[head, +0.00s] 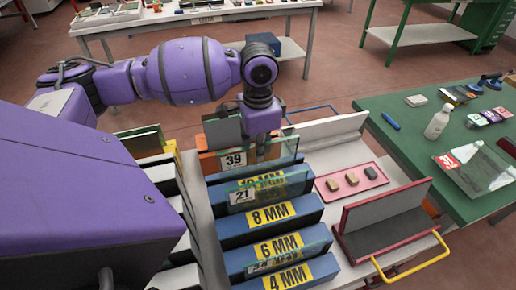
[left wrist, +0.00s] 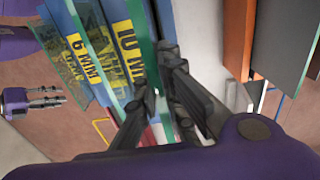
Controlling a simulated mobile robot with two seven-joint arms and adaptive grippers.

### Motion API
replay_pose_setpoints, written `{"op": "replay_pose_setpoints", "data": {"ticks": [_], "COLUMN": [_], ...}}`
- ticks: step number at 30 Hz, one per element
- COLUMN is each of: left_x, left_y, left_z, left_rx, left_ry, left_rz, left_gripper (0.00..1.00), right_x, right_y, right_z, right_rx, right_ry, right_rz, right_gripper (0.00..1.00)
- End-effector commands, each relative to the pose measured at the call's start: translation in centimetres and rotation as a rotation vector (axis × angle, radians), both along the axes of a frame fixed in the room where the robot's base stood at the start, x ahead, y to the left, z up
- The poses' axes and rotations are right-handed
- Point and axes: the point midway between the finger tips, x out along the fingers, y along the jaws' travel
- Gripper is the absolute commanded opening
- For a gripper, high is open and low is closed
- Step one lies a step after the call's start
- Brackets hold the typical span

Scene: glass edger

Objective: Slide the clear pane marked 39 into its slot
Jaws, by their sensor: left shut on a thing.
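The clear pane marked 39 (head: 272,152) is upright at the back of the blue slotted rack (head: 288,215), behind the 10 MM label. My left gripper (head: 262,140) reaches down from above and is shut on this pane; its dark fingers (left wrist: 165,95) show in the left wrist view beside the rack. I cannot tell whether the pane's lower edge is inside a slot. A pane marked 21 (head: 275,188) stands between the 10 MM and 8 MM labels. Another marked pane (head: 310,250) stands between 6 MM and 4 MM. My right gripper (left wrist: 47,97) shows small in the left wrist view; its opening is unclear.
Right of the rack are a pink tray (head: 335,187) with small blocks and a red-edged grey stand (head: 385,222). An orange block (head: 209,162) is behind the rack at left. A green table (head: 410,145) at right holds a bottle (head: 437,123) and a sheet.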

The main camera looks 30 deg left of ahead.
Motion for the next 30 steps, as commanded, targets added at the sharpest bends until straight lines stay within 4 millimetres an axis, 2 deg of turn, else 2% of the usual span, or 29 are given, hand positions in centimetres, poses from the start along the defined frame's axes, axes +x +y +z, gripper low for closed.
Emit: {"op": "replay_pose_setpoints", "data": {"ticks": [8, 9, 14, 24, 26, 30], "left_x": [0.1, 0.1, 0.1, 0.0, 0.0, 0.1], "left_y": [0.0, 0.0, 0.0, 0.0, 0.0, 0.0], "left_z": [-0.1, -0.1, -0.2, -0.3, 0.2, 2.4], "left_rx": [-0.001, 0.000, 0.000, 0.000, 0.000, 0.000], "left_ry": [-0.004, -0.005, -0.004, 0.001, -0.001, -0.005], "left_rz": [0.000, 0.000, 0.000, 0.000, 0.000, -0.001], "left_gripper": [0.00, 0.09, 0.29, 0.29, 0.29, 0.29], "right_x": [0.2, 0.2, 0.1, 0.2, 0.2, 0.1], "right_y": [0.0, 0.0, 0.0, 0.0, 0.0, 0.0], "right_z": [0.2, 0.2, 0.1, 0.2, 0.2, 0.1], "right_rx": [-0.001, -0.001, -0.001, 0.002, 0.001, 0.000], "right_ry": [-0.004, -0.004, -0.003, -0.005, -0.005, -0.004], "right_rz": [-0.001, -0.001, -0.001, -0.003, -0.002, -0.001], "right_gripper": [0.40, 0.40, 0.40, 0.40, 0.40, 0.40]}}
